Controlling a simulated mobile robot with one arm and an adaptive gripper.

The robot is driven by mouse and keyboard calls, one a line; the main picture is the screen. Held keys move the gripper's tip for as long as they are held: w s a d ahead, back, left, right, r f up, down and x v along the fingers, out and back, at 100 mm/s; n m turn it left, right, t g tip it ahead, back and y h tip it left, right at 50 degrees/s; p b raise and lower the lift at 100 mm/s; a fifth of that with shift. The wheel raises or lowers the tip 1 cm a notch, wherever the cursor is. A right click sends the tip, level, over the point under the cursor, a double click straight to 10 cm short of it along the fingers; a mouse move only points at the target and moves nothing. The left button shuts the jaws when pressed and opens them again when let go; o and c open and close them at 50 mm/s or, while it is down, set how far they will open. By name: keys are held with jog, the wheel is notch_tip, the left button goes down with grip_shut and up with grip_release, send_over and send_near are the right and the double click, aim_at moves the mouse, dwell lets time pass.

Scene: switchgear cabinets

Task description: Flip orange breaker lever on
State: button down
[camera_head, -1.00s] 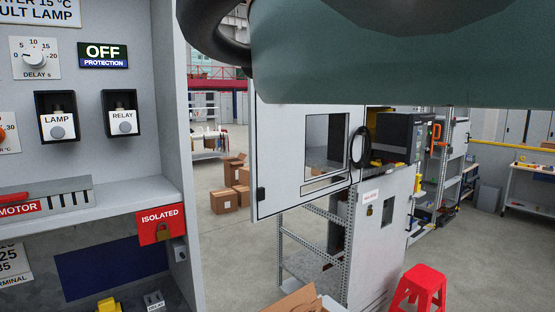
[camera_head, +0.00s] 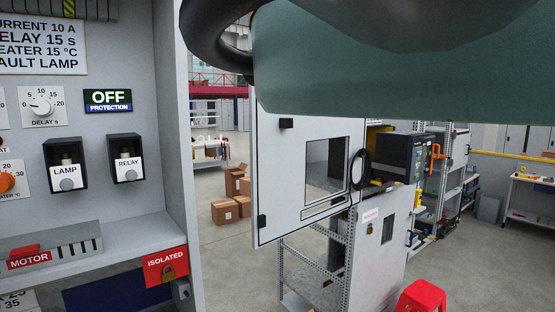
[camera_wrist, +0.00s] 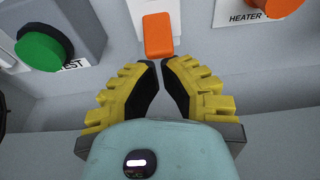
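The orange breaker lever (camera_wrist: 158,35) shows at the top middle of the wrist view, on a pale housing against the grey panel. My gripper (camera_wrist: 161,62) has yellow ribbed fingers with black pads. Its fingertips are drawn together just below the lever's lower end, with only a narrow gap and nothing held between them. I cannot tell whether the tips touch the lever. The lever and my fingers do not show in the head view.
In the wrist view, a green button (camera_wrist: 44,46) is left of the lever and an orange knob (camera_wrist: 276,7) by a HEATER label is right. The head view shows cabinet controls, an ISOLATED tag (camera_head: 166,267), an open cabinet door (camera_head: 280,180) and a red stool (camera_head: 422,297).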

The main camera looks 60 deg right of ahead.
jog(key=shift+w+d, duration=0.1)
jog(key=shift+d, duration=0.05)
jog(key=shift+b, duration=0.4)
jog(key=shift+s+r+g+b, duration=0.15)
jog(key=shift+s+g+b, duration=0.1)
jog(key=shift+g+b, duration=0.55)
jog(key=shift+s+r+b, duration=0.15)
jog(key=shift+r+b, duration=0.15)
jog(key=shift+b, duration=0.55)
jog(key=shift+s+a+r+p, duration=0.15)
jog(key=shift+s+r+p, duration=0.05)
jog(key=shift+r+p, duration=0.65)
jog(key=shift+s+a+r+p, duration=0.2)
jog(key=shift+r+p, duration=0.4)
jog(key=shift+r, duration=0.4)
